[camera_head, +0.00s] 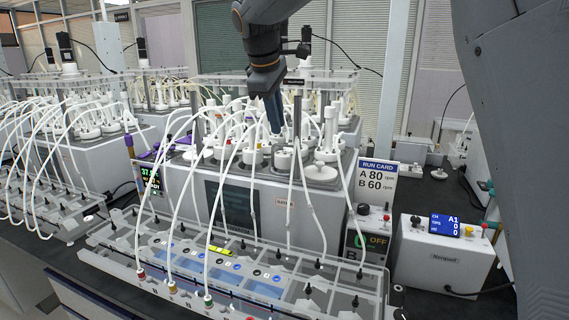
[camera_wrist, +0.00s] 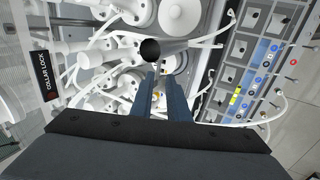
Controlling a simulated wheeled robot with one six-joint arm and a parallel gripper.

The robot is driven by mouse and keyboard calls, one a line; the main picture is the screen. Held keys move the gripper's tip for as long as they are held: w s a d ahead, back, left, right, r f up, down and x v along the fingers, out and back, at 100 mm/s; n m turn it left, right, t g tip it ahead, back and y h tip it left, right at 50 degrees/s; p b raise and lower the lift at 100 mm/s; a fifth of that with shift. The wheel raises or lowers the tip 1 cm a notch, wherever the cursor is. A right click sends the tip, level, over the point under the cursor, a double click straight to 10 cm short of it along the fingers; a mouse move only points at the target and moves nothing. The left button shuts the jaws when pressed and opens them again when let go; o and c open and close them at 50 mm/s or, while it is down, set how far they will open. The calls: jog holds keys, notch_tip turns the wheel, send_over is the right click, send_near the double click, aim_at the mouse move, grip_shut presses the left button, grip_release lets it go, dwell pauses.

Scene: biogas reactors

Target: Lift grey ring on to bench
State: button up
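I cannot pick out the grey ring for certain in either view. My gripper (camera_head: 273,118) points down among the white tubes and caps of the middle reactor (camera_head: 275,200). In the wrist view its two dark blue fingers (camera_wrist: 159,78) stand a little apart, with nothing visible held between them. Just beyond the fingertips is a pale rod (camera_wrist: 190,44) with a dark round end; I cannot tell if they touch. The black bench (camera_head: 436,188) shows to the right of the reactor.
A "collar lock" label (camera_wrist: 41,76) is at the left of the wrist view. A run card (camera_head: 377,180) and a grey control box (camera_head: 441,252) stand right of the reactor. A clear-lidded tray (camera_head: 240,275) is in front. Looping white tubes crowd the gripper.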

jog(key=p+x, duration=0.1)
jog(key=x, duration=0.1)
jog(key=p+x, duration=0.1)
jog(key=x, duration=0.2)
jog(key=p+x, duration=0.1)
jog(key=x, duration=0.1)
jog(key=shift+d+f, duration=0.15)
jog(key=shift+d, duration=0.3)
grip_shut()
jog(key=shift+w, duration=0.1)
dwell(1.2)
